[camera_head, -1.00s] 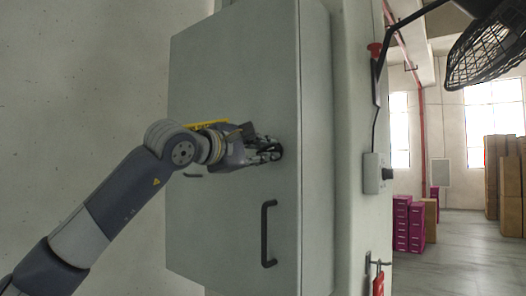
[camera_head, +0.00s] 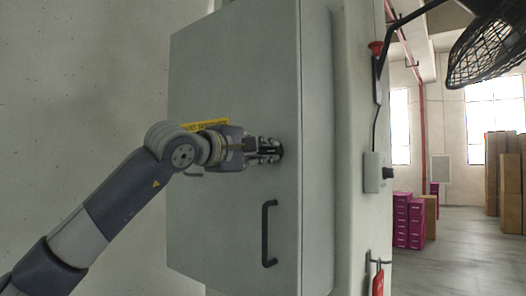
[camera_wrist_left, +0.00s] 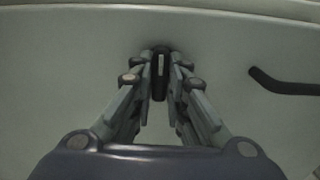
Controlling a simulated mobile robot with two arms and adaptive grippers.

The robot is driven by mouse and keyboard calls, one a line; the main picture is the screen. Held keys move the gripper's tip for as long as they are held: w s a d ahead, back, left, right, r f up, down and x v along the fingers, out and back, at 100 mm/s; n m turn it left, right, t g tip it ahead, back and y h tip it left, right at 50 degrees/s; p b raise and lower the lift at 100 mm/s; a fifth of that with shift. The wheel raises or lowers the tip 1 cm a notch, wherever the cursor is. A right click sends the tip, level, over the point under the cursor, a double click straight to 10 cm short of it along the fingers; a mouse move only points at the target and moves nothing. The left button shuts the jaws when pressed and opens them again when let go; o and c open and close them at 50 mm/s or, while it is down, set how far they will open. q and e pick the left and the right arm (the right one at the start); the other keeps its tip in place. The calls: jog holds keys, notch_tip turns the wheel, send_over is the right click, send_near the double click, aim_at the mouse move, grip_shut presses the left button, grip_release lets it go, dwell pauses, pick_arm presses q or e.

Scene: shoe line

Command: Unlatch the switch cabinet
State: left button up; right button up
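The grey switch cabinet (camera_head: 222,80) stands against the wall with its door closed. My left gripper (camera_head: 272,150) is at the door's right side, above the black bar handle (camera_head: 268,234). In the left wrist view a small black latch (camera_wrist_left: 160,75) with a pale strip sits between the fingertips of the left gripper (camera_wrist_left: 161,72). The fingers close in on it from both sides and seem to touch it. In the head view the fingers mostly hide the latch. My right gripper is not in view.
A yellow label (camera_head: 207,125) is on the door, partly behind my left wrist. Purple boxes (camera_head: 409,222) and brown cartons (camera_head: 505,180) stand farther back.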

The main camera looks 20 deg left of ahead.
pick_arm(q)
jog(key=o, duration=0.3)
jog(key=shift+w, duration=0.1)
jog(key=v, duration=1.2)
jog(key=shift+d, duration=0.15)
